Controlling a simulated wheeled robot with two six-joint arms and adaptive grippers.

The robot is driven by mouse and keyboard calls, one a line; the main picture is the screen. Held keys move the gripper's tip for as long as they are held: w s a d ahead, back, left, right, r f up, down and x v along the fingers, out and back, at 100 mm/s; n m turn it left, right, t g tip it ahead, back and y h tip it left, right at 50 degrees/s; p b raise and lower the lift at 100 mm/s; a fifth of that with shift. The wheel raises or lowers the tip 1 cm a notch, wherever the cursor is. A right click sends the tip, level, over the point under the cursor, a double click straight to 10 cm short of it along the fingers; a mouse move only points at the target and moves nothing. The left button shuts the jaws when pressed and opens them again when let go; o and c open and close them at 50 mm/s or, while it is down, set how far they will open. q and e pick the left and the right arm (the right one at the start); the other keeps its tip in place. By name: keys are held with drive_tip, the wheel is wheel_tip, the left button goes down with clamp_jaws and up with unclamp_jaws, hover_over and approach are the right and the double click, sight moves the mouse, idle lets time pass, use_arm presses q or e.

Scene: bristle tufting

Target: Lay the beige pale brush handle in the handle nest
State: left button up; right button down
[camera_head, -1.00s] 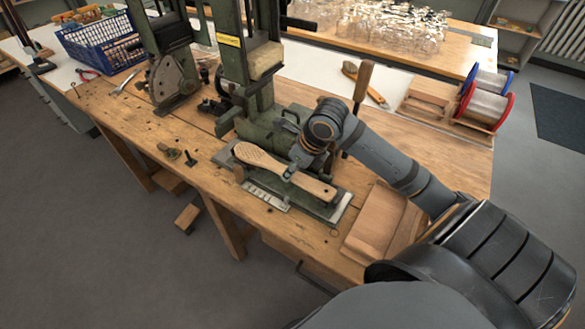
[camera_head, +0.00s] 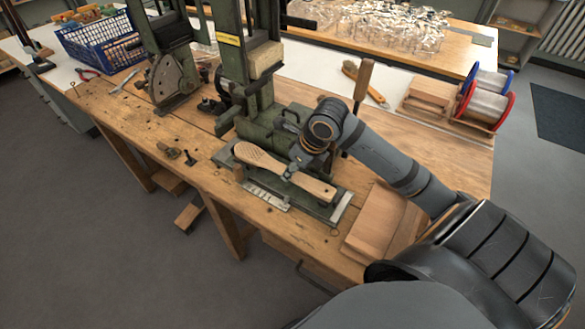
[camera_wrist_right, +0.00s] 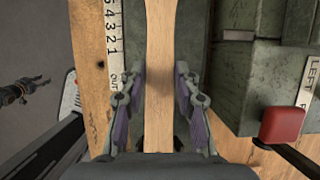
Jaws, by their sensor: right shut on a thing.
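The beige pale brush handle (camera_head: 262,160) lies lengthwise over the green machine's bed in the head view, its wide end to the left. My right gripper (camera_head: 292,172) is at its middle. In the right wrist view the handle (camera_wrist_right: 159,60) runs between the two purple-padded fingers of my right gripper (camera_wrist_right: 160,105). The gripper is shut on it. The handle nest is not clearly distinguishable; the green bed (camera_head: 325,212) shows around the handle, and I cannot tell whether the handle touches it.
A ruler strip (camera_head: 267,198) runs along the bed's front edge. The green machine column (camera_head: 243,60) stands just behind. A wooden tray (camera_head: 376,224) is at the right, wire spools (camera_head: 486,105) are farther back. A red knob (camera_wrist_right: 283,125) is right of the gripper.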

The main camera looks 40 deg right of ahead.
drive_tip(key=shift+f+b, duration=0.3)
drive_tip(key=shift+f, duration=0.05)
drive_tip(key=c, duration=0.9)
unclamp_jaws()
drive_tip(key=shift+o, duration=0.2)
drive_tip(key=o, duration=0.4)
drive_tip(key=shift+r, duration=0.1)
drive_tip(key=shift+r+p, duration=3)
drive_tip(key=shift+r, duration=0.45)
drive_tip(key=shift+f, duration=0.1)
